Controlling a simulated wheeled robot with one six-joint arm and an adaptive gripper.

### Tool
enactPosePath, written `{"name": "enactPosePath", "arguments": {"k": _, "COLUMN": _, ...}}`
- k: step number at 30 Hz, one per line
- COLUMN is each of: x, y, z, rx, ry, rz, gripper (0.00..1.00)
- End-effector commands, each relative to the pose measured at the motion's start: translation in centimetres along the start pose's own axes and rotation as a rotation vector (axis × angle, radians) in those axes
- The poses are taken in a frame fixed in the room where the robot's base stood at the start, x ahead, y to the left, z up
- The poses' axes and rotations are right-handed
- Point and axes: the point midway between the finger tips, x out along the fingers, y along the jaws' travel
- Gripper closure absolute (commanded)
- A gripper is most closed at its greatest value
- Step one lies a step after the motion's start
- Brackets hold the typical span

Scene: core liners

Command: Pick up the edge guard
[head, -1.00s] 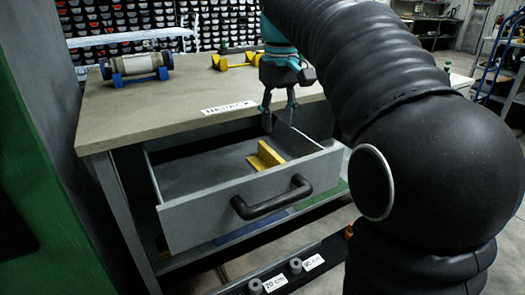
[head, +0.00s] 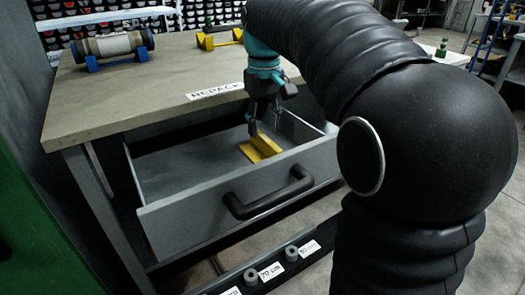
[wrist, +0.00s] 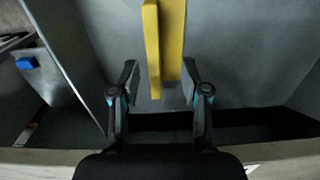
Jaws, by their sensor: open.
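The edge guard is a yellow angled piece (head: 262,149) lying in the open grey drawer (head: 190,205), towards its right part. My gripper (head: 264,130) points down into the drawer just above and behind the guard. In the wrist view, the open fingers (wrist: 157,95) stand on either side of the near end of the yellow guard (wrist: 172,45), with gaps on both sides. The guard runs away from the gripper there, and its far end is cut off by the picture edge. I cannot tell the exact height between fingertips and guard.
On the bench top (head: 150,85) are a REPACK label (head: 216,90), a cylinder on blue stands (head: 112,45) and another yellow piece (head: 218,37). The drawer's left part is bare.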

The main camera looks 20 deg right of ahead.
Motion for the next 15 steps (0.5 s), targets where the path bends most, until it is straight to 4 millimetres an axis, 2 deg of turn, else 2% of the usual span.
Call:
{"name": "enactPosePath", "arguments": {"k": 12, "x": 4.7, "y": 0.9, "z": -0.8, "rx": 0.002, "ry": -0.002, "rz": -0.001, "gripper": 0.54}}
{"name": "enactPosePath", "arguments": {"k": 15, "x": 5.2, "y": 0.9, "z": -0.8, "rx": 0.002, "ry": 0.000, "rz": 0.000, "gripper": 0.54}}
